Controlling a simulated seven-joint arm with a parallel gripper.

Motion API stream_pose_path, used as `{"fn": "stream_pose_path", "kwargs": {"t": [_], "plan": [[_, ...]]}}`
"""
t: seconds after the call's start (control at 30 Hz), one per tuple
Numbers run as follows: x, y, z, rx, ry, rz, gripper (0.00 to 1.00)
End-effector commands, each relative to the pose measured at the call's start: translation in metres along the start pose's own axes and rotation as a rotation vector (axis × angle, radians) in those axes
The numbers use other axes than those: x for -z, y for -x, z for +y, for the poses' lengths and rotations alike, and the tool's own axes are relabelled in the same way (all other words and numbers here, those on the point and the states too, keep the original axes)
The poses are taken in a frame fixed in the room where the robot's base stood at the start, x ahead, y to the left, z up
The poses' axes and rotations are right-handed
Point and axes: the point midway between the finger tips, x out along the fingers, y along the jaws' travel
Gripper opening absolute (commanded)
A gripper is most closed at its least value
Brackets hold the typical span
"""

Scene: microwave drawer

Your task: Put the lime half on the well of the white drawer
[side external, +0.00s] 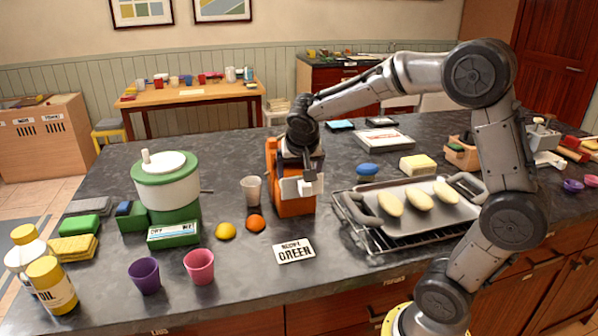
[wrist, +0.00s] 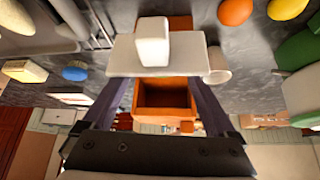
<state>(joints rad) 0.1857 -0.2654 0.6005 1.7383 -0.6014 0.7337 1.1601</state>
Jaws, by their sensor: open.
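An orange box (side external: 291,203) stands on the dark counter, with a white drawer (side external: 290,188) showing at its front. In the wrist view the drawer's white front (wrist: 190,57) with a block-like handle (wrist: 152,42) lies just beyond my fingertips, and a dark orange-walled cavity (wrist: 163,96) shows between my fingers. My gripper (side external: 309,178) is open at the drawer's front; it also shows in the wrist view (wrist: 160,80). I cannot tell whether it touches the drawer, or see the drawer's well. I cannot make out a lime half in either view.
A clear cup (side external: 251,190), an orange fruit (side external: 256,223) and a yellow fruit (side external: 225,231) are left of the box. A metal tray (side external: 425,222) with several pale oval pieces sits on a rack at right. A label card (side external: 294,251) lies in front.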

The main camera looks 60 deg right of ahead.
Motion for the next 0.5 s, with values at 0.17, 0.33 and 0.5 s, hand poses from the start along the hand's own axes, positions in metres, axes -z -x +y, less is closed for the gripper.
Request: {"fn": "stream_pose_path", "kwargs": {"t": [0.17,0.33,0.5], "plan": [[0.005,0.006,-0.001,0.002,-0.001,0.002,0.92],[0.007,0.034,-0.001,0.005,0.001,0.004,0.92],[0.007,0.071,-0.001,0.005,0.001,0.003,0.92]]}}
